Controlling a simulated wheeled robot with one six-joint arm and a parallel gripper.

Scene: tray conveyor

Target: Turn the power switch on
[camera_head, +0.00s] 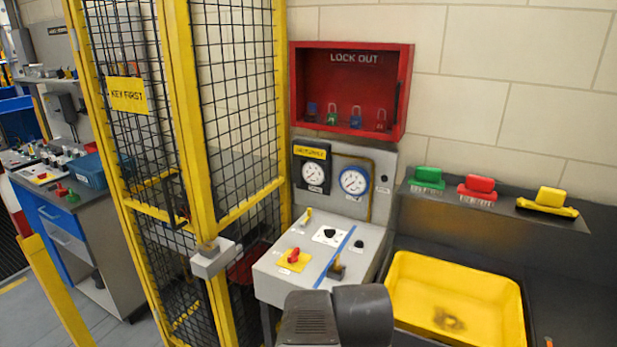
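A sloped grey control panel (283,277) stands right of the yellow fence. On it, a red rotary handle (293,255) sits on a yellow plate; it looks like a power switch, but I cannot read a label. Behind it are a small yellow key-like part (308,214) and a black knob (330,234) on a white plate. Right of a blue stripe are a small dark knob (359,244) and a brownish lever-like part (336,268). Dark links of my arm show at the bottom centre, in front of the panel. My gripper's fingers cannot be made out.
Two gauges (354,181) stand behind the panel, below a red lockout box (400,75) with several padlocks. A grey latch box (213,259) juts from the fence.

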